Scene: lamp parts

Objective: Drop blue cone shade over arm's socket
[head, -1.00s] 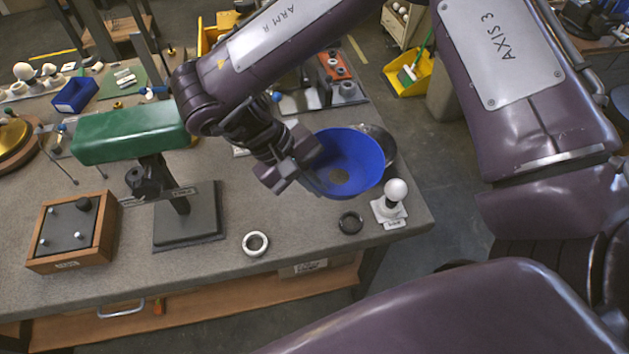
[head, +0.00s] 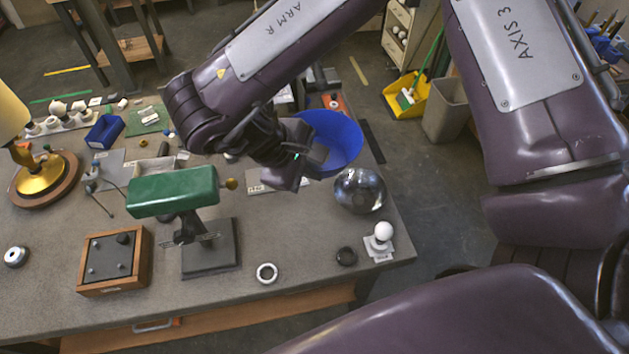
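The blue cone shade (head: 333,138) is in the head view, tilted with its wide side toward the upper right. My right gripper (head: 308,163) is shut on its near-left edge and holds it above the back right of the bench. The exact grip on the edge is partly hidden by the gripper. An arm's socket cannot be made out for certain. A green-shaded lamp (head: 173,191) on a black base stands left of the gripper, with a small brass-coloured knob at its right end. My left gripper is not in view.
A shiny glass globe (head: 360,190) sits just below the shade. A wooden box (head: 115,260) and a brass-based lamp (head: 40,172) stand left.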

